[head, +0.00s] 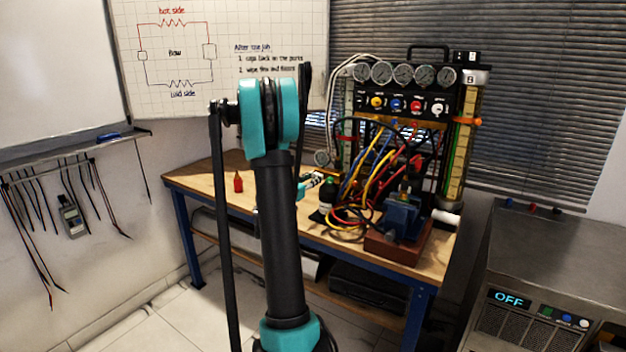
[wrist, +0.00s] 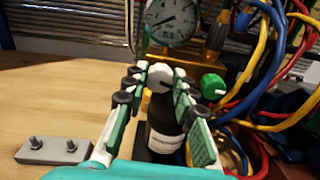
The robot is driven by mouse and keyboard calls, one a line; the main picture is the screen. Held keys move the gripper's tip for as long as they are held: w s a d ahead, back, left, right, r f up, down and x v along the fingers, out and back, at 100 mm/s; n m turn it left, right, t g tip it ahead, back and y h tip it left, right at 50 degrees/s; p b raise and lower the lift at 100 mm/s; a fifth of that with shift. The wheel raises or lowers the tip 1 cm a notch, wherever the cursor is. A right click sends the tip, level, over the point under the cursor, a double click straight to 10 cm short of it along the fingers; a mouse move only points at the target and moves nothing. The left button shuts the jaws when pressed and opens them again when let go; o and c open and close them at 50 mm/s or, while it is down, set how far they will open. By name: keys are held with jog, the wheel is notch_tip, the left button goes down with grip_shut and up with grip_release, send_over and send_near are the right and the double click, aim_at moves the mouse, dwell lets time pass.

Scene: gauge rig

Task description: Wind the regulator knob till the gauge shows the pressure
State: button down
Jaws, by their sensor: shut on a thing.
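In the head view the small gauge (head: 321,158) and my gripper (head: 315,180) are at the bench's middle, partly hidden by my arm.
A green knob (wrist: 213,86) is close right of my fingers. Yellow, blue and red hoses (wrist: 262,75) crowd the right. A grey bolted block (wrist: 52,150) is on the left.

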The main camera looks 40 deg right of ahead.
jog(key=m, duration=1.2)
jog(key=shift+m, duration=0.4)
dwell(0.3)
jog(key=c, duration=1.2)
grip_release()
jog(key=v, duration=1.2)
jog(key=shift+s, duration=0.1)
